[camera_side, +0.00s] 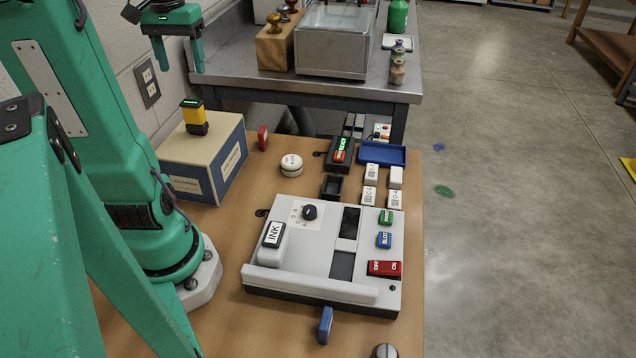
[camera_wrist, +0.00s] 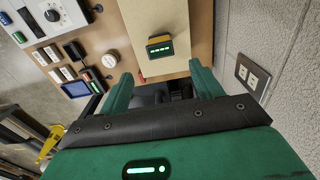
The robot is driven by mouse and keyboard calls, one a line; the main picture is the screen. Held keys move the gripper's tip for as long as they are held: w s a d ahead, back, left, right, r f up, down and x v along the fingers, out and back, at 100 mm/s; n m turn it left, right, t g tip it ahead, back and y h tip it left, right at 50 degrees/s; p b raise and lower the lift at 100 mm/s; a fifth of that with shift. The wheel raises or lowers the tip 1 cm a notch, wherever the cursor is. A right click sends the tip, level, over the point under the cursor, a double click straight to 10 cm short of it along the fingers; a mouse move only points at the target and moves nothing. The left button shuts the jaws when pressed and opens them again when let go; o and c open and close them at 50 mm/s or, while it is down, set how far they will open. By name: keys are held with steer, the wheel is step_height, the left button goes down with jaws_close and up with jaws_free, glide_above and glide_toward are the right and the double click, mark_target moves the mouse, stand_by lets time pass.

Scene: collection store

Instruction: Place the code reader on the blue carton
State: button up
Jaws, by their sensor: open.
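The code reader (camera_side: 194,115), yellow and black with a small green-lit display, stands on the tan top of the blue carton (camera_side: 228,158), near its back edge. In the wrist view the code reader (camera_wrist: 160,48) shows its lit display, on the carton's pale top (camera_wrist: 150,14). My gripper (camera_side: 181,68) is open and empty, above the reader and apart from it. In the wrist view my gripper's fingers (camera_wrist: 160,82) are spread wide, with the reader ahead of the gap between them. The reader's underside is hidden.
A grey machine (camera_side: 330,245) with an ink block and coloured buttons stands on the wooden table. A white round knob (camera_side: 291,165), a blue tray (camera_side: 382,153) and small white blocks are nearby. A metal bench (camera_side: 350,87) stands behind; a wall with a socket (camera_side: 147,83) is close on the left.

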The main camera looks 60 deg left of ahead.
stand_by(0.5)
steer(key=shift+w+d, duration=0.35)
steer(key=w+d+f+m+t, duration=0.1)
steer(key=d+m, duration=0.3)
steer(key=d, duration=0.8)
steer(key=w+d+f+m+t, duration=0.2)
steer(key=w+d+m+t, duration=0.2)
steer(key=d, duration=0.8)
steer(key=shift+w+f+m+t, duration=0.25)
steer(key=shift+f+m+t, duration=0.05)
steer(key=shift+m, duration=0.2)
steer(key=shift+o, duration=0.2)
